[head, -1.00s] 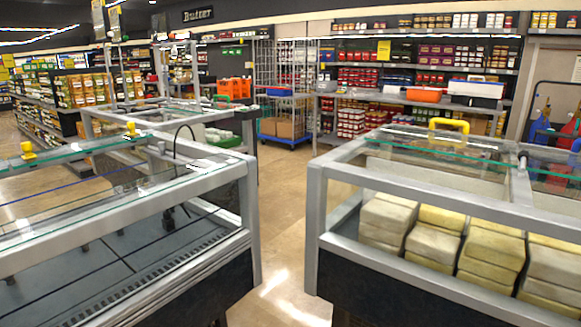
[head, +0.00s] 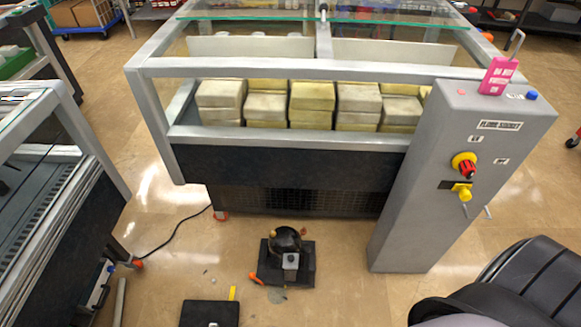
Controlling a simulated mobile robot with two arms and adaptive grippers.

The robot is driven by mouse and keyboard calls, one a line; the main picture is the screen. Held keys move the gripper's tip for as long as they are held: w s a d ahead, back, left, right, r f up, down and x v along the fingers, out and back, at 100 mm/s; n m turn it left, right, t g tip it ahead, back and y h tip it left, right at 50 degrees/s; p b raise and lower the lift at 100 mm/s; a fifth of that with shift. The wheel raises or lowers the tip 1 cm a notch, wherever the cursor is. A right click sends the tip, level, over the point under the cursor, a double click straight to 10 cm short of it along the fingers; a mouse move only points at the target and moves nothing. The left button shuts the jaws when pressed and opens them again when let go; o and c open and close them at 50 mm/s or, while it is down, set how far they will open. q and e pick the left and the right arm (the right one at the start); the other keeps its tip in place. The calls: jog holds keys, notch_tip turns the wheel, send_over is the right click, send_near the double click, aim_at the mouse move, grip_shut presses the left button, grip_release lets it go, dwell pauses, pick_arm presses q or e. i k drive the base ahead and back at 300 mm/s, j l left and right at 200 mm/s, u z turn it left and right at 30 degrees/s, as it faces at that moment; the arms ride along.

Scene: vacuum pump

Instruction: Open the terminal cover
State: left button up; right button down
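A small black vacuum pump (head: 285,240) stands on a dark base plate (head: 270,275) on the floor, in front of the cheese display case. A light grey box-like part (head: 290,262) is on its near side; it may be the terminal cover, but it is too small to tell. Whether it is open or shut cannot be made out.
A tall grey control pillar (head: 440,170) with a red and yellow knob (head: 465,165) stands right of the pump. Another case (head: 70,200) stands left. An orange-handled item (head: 256,279) and a black flat object (head: 209,314) lie near the pump. Floor between is mostly clear.

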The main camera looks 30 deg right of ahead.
aim_at(289, 260)
jog(key=z, duration=0.8)
jog(key=k+l+u, duration=0.15)
jog(key=l+u, duration=0.2)
